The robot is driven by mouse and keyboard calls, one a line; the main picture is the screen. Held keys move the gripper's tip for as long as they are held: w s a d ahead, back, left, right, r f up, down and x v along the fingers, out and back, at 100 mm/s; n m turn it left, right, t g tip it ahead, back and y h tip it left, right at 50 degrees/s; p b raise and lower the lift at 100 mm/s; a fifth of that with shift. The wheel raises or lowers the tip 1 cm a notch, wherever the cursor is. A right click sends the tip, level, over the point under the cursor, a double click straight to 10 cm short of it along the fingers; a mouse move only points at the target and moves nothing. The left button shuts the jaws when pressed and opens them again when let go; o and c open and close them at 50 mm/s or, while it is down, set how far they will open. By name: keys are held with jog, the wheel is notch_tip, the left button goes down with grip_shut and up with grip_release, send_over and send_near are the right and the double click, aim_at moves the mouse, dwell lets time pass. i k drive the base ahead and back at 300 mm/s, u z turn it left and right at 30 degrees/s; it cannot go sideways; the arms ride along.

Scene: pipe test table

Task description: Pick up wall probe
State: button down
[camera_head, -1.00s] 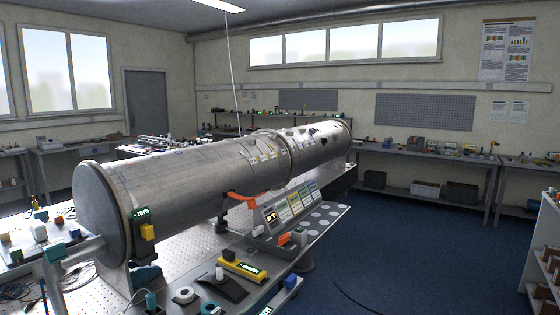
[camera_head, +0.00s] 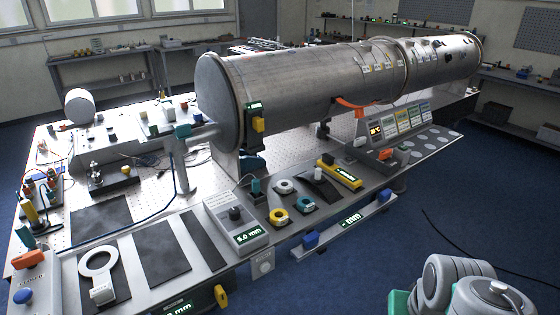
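I cannot tell for certain which item is the wall probe. A small teal-capped probe-like piece (camera_head: 256,190) stands upright on the front shelf of the table, right of a grey meter box (camera_head: 236,222) whose green display seems to read 5.0 mm. Another small piece with a display, yellow and black (camera_head: 257,120), sits against the near end of the large metal pipe (camera_head: 310,88). A yellow gauge with a green display (camera_head: 339,173) lies farther right on the shelf. My gripper is not in view; rounded grey and green arm links of mine show at the bottom right.
White, yellow and teal rings lie on dark pads (camera_head: 280,215) beside the meter box. A tilted panel (camera_head: 400,120) stands behind the shelf at right. Dark flat plates (camera_head: 160,250) and a white ring tool (camera_head: 98,265) lie at front left.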

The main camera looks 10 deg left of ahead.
aim_at(256, 183)
jog(key=u, duration=0.95)
jog(key=i, duration=1.05)
jog(key=u, duration=1.25)
